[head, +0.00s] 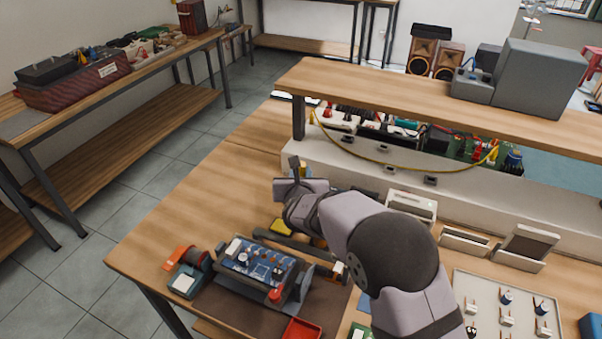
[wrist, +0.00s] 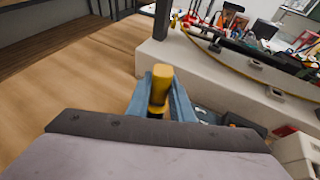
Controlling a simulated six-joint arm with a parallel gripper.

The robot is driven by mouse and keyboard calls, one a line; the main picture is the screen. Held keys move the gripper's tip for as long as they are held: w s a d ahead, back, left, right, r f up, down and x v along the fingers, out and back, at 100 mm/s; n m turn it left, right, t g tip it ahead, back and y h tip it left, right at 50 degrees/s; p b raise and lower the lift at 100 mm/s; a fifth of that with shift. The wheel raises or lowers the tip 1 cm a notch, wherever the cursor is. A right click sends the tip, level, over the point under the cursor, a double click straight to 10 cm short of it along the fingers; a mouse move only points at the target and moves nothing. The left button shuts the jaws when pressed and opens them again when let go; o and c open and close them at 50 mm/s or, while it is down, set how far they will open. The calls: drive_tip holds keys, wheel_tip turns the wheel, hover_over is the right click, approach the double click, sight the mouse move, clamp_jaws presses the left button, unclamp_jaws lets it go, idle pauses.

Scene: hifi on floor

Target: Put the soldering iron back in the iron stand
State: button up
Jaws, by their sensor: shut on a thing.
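My gripper (head: 296,170) is above the back of the bench, left of the white shelf base. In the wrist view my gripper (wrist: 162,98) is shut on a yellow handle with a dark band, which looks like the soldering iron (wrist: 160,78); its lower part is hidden. What looks like the iron stand (head: 184,282), a small dark teal base with a pale pad and an orange holder, is at the bench's front left, well apart from my gripper.
A blue circuit board (head: 258,262) in a holder is right of the stand. A yellow block (head: 282,227) lies behind it, and a red tray (head: 302,329) in front. The raised shelf (head: 400,103) overhangs the back. Bare wood (head: 200,200) lies to the left.

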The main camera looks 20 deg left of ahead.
drive_tip(key=shift+f+b, duration=1.35)
drive_tip(key=shift+b, duration=0.05)
drive_tip(key=o, duration=1.6)
drive_tip(key=shift+r+p, duration=2.1)
drive_tip(key=shift+r, duration=1.4)
drive_tip(key=shift+d, duration=0.1)
